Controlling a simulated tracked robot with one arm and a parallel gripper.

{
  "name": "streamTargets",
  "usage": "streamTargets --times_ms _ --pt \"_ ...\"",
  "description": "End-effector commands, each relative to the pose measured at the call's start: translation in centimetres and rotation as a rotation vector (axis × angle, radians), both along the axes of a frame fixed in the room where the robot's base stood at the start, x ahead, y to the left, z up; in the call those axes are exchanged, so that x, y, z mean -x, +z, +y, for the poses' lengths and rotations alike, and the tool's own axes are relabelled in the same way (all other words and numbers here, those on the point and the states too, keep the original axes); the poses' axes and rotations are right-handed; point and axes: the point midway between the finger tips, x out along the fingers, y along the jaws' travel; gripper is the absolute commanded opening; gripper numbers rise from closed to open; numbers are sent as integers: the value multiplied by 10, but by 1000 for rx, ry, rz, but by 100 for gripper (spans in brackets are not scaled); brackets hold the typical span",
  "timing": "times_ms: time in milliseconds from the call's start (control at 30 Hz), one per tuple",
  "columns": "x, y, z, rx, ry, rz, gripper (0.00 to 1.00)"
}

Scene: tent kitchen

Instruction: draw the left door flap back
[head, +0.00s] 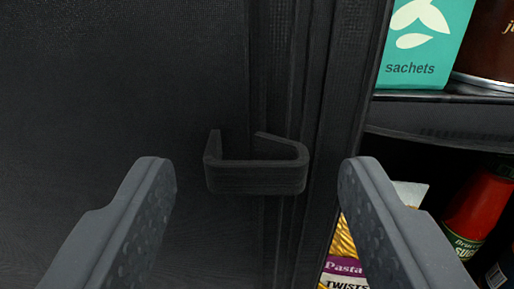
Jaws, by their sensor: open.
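The left door flap (110,90) is a dark, fabric-textured panel that fills the left half of the head view. A black bracket-shaped handle (256,178) sticks out near its right edge, in the middle of the view. My gripper (257,172) is open, with one finger on each side of the handle in the picture. There is a visible gap between each finger and the handle. Whether the fingertips reach as deep as the handle I cannot tell.
To the right is an open shelf unit. Its dark shelf (440,112) carries a teal sachets box (425,45) and a brown tin (490,40). Below are a pasta packet (345,265) and a red bottle (480,210), partly behind my right finger.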

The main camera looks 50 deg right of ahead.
Motion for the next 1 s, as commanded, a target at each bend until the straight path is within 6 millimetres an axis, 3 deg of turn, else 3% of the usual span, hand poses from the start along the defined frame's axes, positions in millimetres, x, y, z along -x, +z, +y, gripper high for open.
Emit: streamTargets --times_ms 400,600,833,1000 --pt "-4 0 -4 0 1 0 52" --pt "-4 0 -4 0 1 0 0" --pt "-6 1 0 0 1 -2 0" --pt "-15 2 15 0 1 -2 0"
